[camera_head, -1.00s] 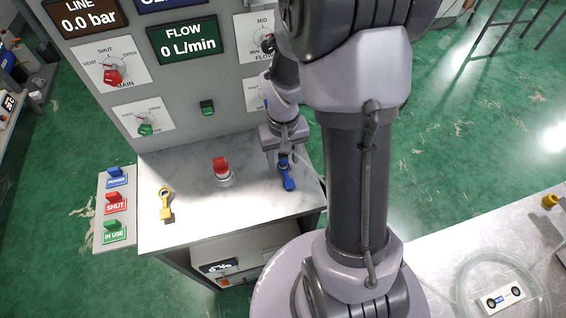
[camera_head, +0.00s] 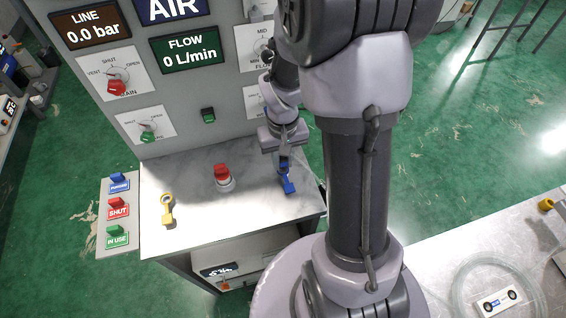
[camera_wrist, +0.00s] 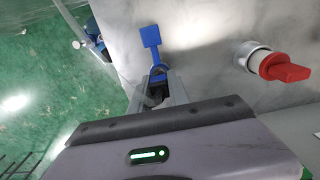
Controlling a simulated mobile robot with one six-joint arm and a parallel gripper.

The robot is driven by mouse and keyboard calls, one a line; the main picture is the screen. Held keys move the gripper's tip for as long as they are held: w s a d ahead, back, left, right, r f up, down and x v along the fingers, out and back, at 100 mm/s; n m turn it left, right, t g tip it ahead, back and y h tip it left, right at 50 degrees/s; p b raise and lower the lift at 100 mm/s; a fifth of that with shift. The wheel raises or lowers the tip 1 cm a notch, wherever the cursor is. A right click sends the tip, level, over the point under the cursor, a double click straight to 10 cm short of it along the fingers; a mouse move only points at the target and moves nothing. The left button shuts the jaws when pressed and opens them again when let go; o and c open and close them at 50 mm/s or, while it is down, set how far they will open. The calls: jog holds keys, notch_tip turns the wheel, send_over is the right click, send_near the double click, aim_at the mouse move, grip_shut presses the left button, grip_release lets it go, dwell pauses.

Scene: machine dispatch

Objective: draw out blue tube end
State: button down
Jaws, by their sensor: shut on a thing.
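A blue piece with a ring and a square tab (camera_head: 289,186) is at the right part of the marble counter. It also shows in the wrist view, its tab (camera_wrist: 151,38) pointing away from me and its ring close to my fingers. My gripper (camera_head: 284,166) points down at the ring end and is shut on this blue piece; the fingertips also show in the wrist view (camera_wrist: 158,92). The fingers partly hide the ring. I cannot tell whether a tube is joined to it. Another blue part (camera_wrist: 93,27) shows beside the counter's edge in the wrist view.
A red-topped knob (camera_head: 222,174) stands mid-counter, and a yellow ringed tag (camera_head: 167,208) lies left of it. The valve panel (camera_head: 190,100) rises behind. A coiled clear tube (camera_head: 466,272) lies on the right bench. The counter's front is clear.

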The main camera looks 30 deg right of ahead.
jog(key=shift+r+p, duration=1.6)
jog(key=shift+r, duration=0.5)
notch_tip(320, 180, up, 3)
jog(key=shift+f+p, duration=0.1)
jog(key=shift+p, duration=1.05)
jog(key=shift+f, duration=0.1)
